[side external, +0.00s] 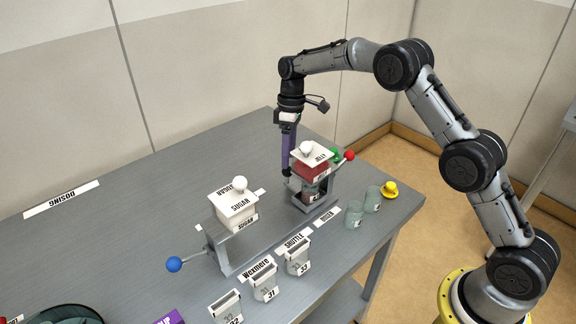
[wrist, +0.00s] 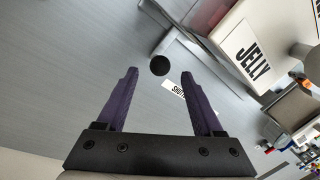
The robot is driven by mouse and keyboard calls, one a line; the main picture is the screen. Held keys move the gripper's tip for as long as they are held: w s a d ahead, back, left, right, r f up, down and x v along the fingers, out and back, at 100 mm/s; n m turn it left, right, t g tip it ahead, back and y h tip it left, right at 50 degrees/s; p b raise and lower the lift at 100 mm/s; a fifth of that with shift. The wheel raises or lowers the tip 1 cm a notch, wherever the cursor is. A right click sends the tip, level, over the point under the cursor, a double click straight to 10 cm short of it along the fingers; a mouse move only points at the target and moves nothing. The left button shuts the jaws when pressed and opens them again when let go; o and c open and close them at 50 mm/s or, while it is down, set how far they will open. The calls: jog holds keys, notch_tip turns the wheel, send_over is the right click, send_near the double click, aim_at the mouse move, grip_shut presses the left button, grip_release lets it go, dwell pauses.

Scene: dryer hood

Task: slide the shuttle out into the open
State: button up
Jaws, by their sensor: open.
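My gripper (side external: 287,168) points down beside the left side of the jelly hopper (side external: 312,158), its purple fingers close to the hopper's stand. In the wrist view, my gripper (wrist: 158,75) is open, with a black ball knob (wrist: 160,65) in line with the gap near the fingertips; I cannot tell contact. A thin rod links the knob to the jelly unit, whose white JELLY box (wrist: 255,55) is at upper right. A label partly hidden by a finger reads SHUTT (wrist: 174,91). The shuttle's body is not clearly visible; it appears hidden under the hopper.
A sugar hopper (side external: 236,205) with a blue ball handle (side external: 174,264) stands left of the jelly unit. A red ball (side external: 349,155) sticks out at right.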

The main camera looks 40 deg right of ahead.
jog(key=shift+s+a+f, duration=0.15)
jog(key=shift+f, duration=0.85)
jog(key=shift+s+a+f, duration=0.1)
jog(key=shift+a+f, duration=0.05)
jog(key=shift+f, duration=0.8)
jog(key=shift+c, duration=0.3)
grip_shut()
jog(key=shift+r, duration=0.1)
